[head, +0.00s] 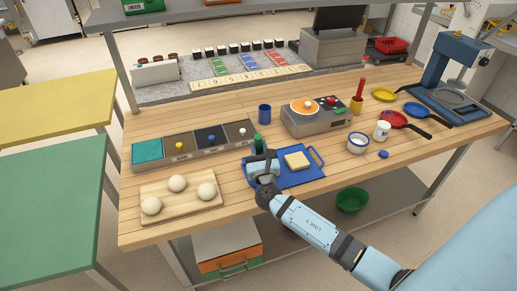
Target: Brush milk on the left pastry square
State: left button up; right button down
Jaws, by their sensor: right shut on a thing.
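A blue board (311,174) lies near the front edge of the wooden table. One pale yellow pastry square (297,160) shows on its right part. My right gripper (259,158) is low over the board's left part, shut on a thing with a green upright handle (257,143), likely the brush. Its lower end is hidden by the gripper. Any pastry square on the left is hidden behind the gripper. A white bowl with a dark blue rim (357,144) stands right of the board; I cannot tell what it holds. My left gripper is not in view.
A dough board (158,209) with three balls is at the left, in front of lidded bins (180,147). A blue cup (264,114) and a scale (316,118) stand behind the board. A white cup (382,130) and pans (397,119) are right.

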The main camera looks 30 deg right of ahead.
jog(key=d, duration=0.2)
jog(key=s+d, duration=0.1)
jog(key=d, duration=0.2)
jog(key=shift+s, duration=0.1)
dwell(0.4)
jog(key=shift+w, duration=0.45)
jog(key=shift+a, duration=0.1)
jog(key=shift+w+a, duration=0.2)
jog(key=shift+a, duration=0.65)
jog(key=shift+w+a, duration=0.2)
jog(key=shift+a, duration=0.6)
jog(key=shift+w+a, duration=0.2)
jog(key=shift+a, duration=0.65)
jog(key=shift+d+b, duration=0.1)
jog(key=shift+b, duration=0.2)
